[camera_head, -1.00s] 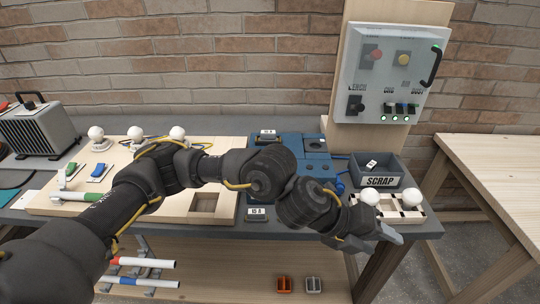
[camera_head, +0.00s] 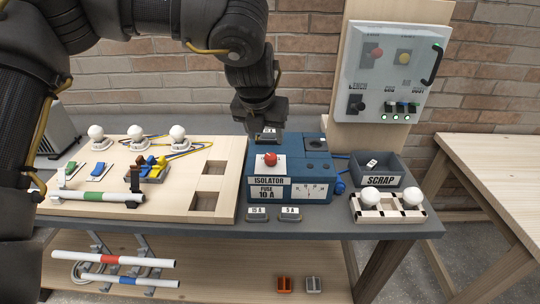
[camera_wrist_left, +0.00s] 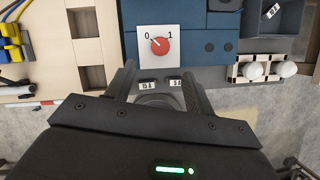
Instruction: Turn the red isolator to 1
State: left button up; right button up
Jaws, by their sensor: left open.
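The red isolator knob (camera_head: 270,159) sits on a white plate on the blue fuse box (camera_head: 256,192), above the labels ISOLATOR and FUSE 10 A. In the left wrist view the knob (camera_wrist_left: 161,47) lies below the marks 0 and 1; its pale pointer line seems to lean to the upper left, toward 0. My left gripper (camera_head: 266,132) points down over the back of the box, behind the knob in the picture. In its wrist view the fingers (camera_wrist_left: 158,70) are open and empty, apart from the knob. My right gripper is not in view.
The control panel (camera_head: 385,75) stands at the back right. A SCRAP bin (camera_head: 378,181) and a bulb holder (camera_head: 410,214) are right of the box. The wooden board (camera_head: 190,160) with bulbs and switches is at left. Two fuses lie in front of the box.

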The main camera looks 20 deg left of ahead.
aim_at(270, 157)
pick_arm(q)
jog(key=b+x, duration=0.3)
jog(key=x, duration=0.4)
jog(key=shift+s, duration=0.1)
jog(key=b+x, duration=0.1)
jog(key=x, duration=0.1)
jog(key=shift+f+b, duration=0.3)
jog(key=shift+b, duration=0.05)
jog(key=shift+w+f, duration=0.2)
jog(key=shift+w, duration=0.05)
jog(key=shift+c, duration=0.5)
jog(key=c, duration=0.9)
jog(key=shift+o, duration=0.2)
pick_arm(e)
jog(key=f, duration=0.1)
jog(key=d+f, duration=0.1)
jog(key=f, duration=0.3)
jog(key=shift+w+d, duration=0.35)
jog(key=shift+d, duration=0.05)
